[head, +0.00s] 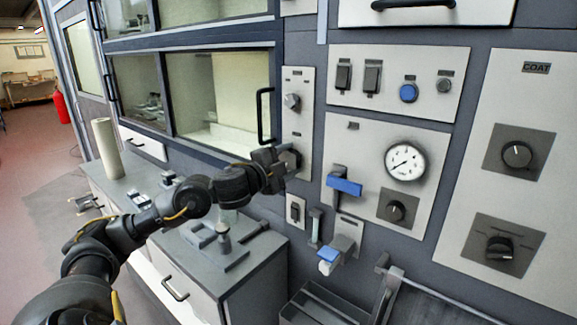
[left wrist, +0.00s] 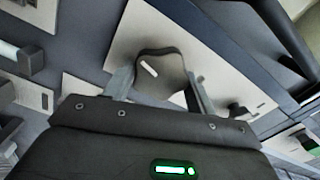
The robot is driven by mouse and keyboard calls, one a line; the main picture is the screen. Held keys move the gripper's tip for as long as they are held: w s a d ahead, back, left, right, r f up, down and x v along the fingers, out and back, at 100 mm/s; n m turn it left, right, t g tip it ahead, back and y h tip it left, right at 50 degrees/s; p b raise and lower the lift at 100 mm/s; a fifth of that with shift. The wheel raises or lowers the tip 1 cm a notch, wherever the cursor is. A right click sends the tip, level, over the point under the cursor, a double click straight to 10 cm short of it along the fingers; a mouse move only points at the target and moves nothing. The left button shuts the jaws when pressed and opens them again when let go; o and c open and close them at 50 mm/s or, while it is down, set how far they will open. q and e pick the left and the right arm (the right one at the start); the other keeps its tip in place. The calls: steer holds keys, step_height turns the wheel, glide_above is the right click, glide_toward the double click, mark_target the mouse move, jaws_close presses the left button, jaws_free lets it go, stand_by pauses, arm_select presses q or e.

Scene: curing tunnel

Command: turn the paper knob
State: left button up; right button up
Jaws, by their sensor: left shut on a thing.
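The dark lobed paper knob (head: 293,160) sits low on a narrow pale panel (head: 297,128) right of the glass window; its label is too small to read. In the left wrist view the knob (left wrist: 162,72) shows a short white mark, tilted in the picture. My left gripper (head: 280,164) is at this knob, and in the wrist view its two fingers (left wrist: 160,88) stand on either side, shut on it. In the head view the gripper partly hides the knob. My right gripper is not in view.
Another round knob (head: 292,102) is higher on the same panel. A black door handle (head: 262,117) is close left of it. A blue lever (head: 345,186) and a gauge (head: 405,161) are to the right. A grey counter (head: 140,180) with fittings lies below my left arm.

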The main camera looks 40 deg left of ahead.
arm_select(q)
steer(key=shift+m+b, duration=0.45)
steer(key=shift+m, duration=0.65)
steer(key=o, duration=1)
steer(key=shift+s+f, duration=0.1)
steer(key=shift+s, duration=0.05)
